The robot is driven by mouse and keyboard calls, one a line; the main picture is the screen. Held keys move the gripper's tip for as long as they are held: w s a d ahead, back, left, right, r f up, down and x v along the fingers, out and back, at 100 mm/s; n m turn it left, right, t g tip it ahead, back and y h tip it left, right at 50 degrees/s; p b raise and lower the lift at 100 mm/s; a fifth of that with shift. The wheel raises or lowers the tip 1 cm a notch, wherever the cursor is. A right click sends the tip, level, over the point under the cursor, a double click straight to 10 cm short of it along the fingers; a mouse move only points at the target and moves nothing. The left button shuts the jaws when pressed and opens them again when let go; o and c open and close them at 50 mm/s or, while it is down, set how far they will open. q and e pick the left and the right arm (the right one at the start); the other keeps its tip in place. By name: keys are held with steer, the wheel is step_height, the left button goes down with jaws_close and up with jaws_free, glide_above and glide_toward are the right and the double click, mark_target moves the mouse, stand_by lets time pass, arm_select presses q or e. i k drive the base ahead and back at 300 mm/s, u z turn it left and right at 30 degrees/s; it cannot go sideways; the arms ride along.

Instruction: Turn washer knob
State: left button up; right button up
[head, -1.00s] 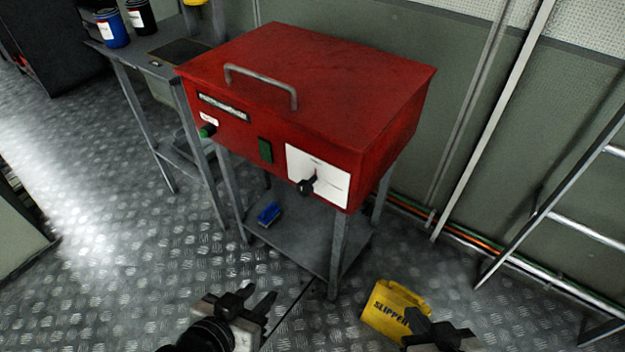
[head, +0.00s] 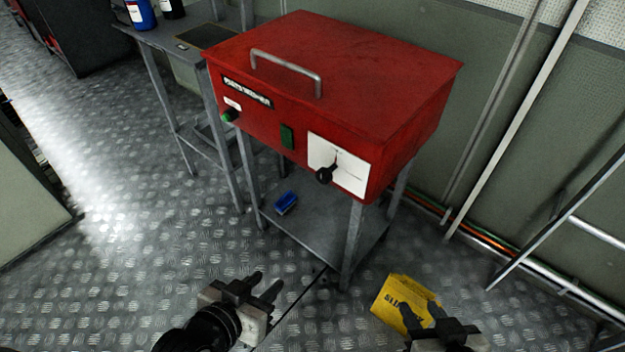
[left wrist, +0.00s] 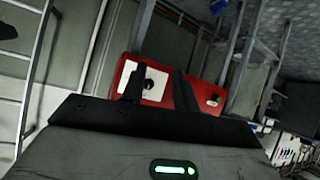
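The red washer (head: 330,75) stands on a grey metal stand with a handle on its lid. Its black knob (head: 324,175) sits on a white dial plate (head: 345,168) at the lower right of the front face. The knob also shows in the left wrist view (left wrist: 149,84), roughly between the fingers. My left gripper (head: 264,284) is open and empty, in front of the stand and apart from the knob. It also shows in the left wrist view (left wrist: 157,84). My right gripper (head: 421,317) is open and empty, near the yellow sign at the lower right.
A yellow sign (head: 400,301) is on the floor right of the stand. A blue object (head: 286,203) lies on the stand's lower shelf (head: 318,232). A grey table (head: 184,45) with bottles stands at left. A ladder (head: 560,226) leans at right. Floor at left is clear.

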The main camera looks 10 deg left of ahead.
mark_target(323, 174)
steer(key=u, duration=0.95)
steer(key=k, duration=1.25)
steer(key=u, duration=1.3)
steer(key=i, duration=1.1)
steer(key=z, duration=0.75)
steer(key=i, duration=1.05)
steer(key=z, duration=1.3)
steer(key=i, duration=0.15)
steer(key=z, duration=0.15)
